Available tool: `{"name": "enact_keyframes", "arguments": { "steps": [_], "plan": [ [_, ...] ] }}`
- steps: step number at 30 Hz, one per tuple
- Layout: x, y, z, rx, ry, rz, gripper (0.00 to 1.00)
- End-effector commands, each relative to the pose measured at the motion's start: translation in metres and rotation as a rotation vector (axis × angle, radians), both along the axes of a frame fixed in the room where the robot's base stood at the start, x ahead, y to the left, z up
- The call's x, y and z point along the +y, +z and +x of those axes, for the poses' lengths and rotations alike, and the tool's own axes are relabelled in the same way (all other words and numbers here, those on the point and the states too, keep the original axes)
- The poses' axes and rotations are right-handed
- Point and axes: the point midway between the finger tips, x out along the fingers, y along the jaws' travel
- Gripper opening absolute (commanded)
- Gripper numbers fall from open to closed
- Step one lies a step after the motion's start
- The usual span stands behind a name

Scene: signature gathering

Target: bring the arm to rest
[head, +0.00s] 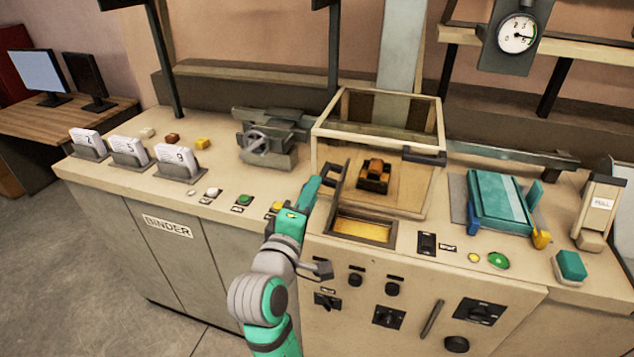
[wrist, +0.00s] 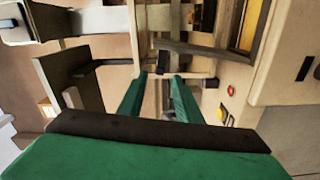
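My gripper (head: 312,184) is at the end of my teal and grey arm, above the front part of the binder counter. In the head view it is just left of the raised dark flap of a yellow-lined opening. In the wrist view my gripper (wrist: 163,78) shows two green fingers apart, with a clear gap and nothing held between them. I cannot tell whether a finger touches the flap.
A clear-sided box (head: 437,120) with a brown and orange block (head: 374,177) stands behind the opening (head: 362,229). A teal press (head: 497,200) is at right. Numbered card holders (head: 178,163) and a grey vise (head: 268,140) are at left. Floor at left is free.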

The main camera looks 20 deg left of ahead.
Motion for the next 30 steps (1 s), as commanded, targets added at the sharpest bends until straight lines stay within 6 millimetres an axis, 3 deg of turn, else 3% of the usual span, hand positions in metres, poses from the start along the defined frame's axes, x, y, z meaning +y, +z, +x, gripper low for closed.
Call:
{"name": "enact_keyframes", "arguments": {
  "steps": [6,22,26,30],
  "plan": [
    [0.0,0.0,-0.018,-0.001,0.001,0.001,0.31],
    [-0.001,-0.002,-0.019,0.001,0.001,0.003,0.31],
    [-0.005,-0.019,-0.021,0.018,0.009,0.034,0.31],
    [-0.012,-0.059,-0.028,0.055,0.029,0.118,0.31]
  ]
}}
